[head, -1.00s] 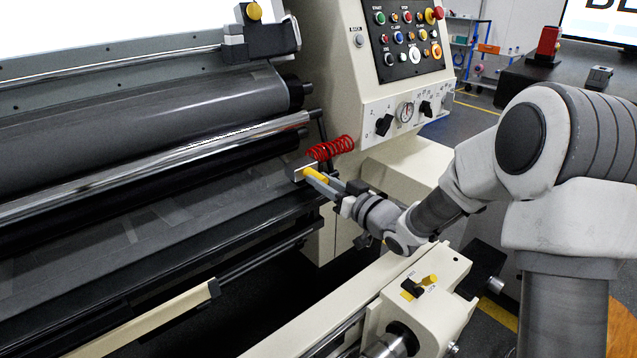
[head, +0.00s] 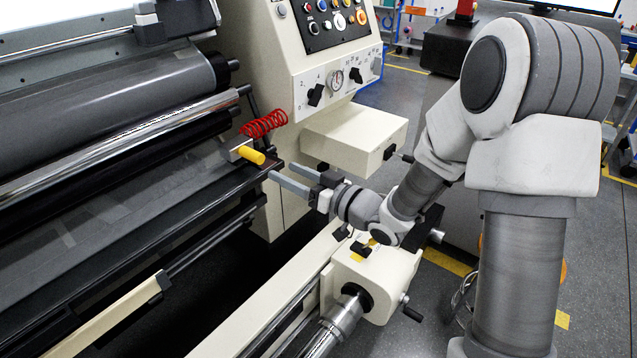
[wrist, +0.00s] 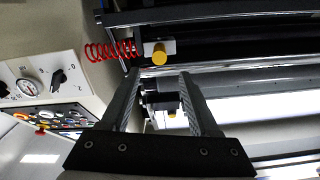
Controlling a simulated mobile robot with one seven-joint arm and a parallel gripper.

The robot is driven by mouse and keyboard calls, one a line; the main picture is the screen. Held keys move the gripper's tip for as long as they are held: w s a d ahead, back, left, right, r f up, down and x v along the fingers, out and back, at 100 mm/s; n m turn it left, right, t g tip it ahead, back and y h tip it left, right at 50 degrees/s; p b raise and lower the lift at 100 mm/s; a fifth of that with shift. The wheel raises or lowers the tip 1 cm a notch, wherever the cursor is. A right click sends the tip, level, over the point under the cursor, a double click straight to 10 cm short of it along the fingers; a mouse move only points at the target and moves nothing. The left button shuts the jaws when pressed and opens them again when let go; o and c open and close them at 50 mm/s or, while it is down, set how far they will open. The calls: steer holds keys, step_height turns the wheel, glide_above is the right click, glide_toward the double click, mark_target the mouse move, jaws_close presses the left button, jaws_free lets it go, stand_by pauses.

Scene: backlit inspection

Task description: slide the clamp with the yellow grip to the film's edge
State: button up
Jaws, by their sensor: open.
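The clamp (head: 233,151) has a pale metal body and a yellow grip (head: 253,156). It sits at the right end of the dark bar, beside a red coiled hose. My gripper (head: 281,172) is open and empty, just right of the yellow grip and apart from it. In the wrist view the yellow grip (wrist: 158,53) lies beyond my open fingertips (wrist: 160,74), roughly in line with the gap between them. The translucent film (head: 130,215) covers the sloping bed left of the clamp; I cannot make out its exact edge.
The red coiled hose (head: 263,124) is close above the clamp. The cream control cabinet (head: 300,80) and its box (head: 355,135) stand behind my gripper. A cream beam (head: 270,295) with a roller runs below my arm. Dark rollers (head: 110,100) lie to the left.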

steer(key=v, duration=0.8)
steer(key=shift+p, duration=0.4)
steer(key=w+d+r+m+t+h, duration=0.1)
steer(key=w+d+r+m+h, duration=0.15)
steer(key=d+h, duration=0.55)
steer(key=s+d+r+m+g+h, duration=0.1)
steer(key=s+d+r+m+h, duration=0.1)
steer(key=s+d+r+h, duration=0.3)
steer(key=s+a+m+g+h, duration=0.1)
steer(key=s+m+g, duration=0.15)
steer(key=s, duration=0.65)
steer(key=s+a+m+g, duration=0.1)
steer(key=s+g, duration=0.2)
steer(key=s, duration=0.6)
step_height(320, 180, up, 16)
steer(key=s+p, duration=0.2)
steer(key=p, duration=1.4)
steer(key=shift+f, duration=0.2)
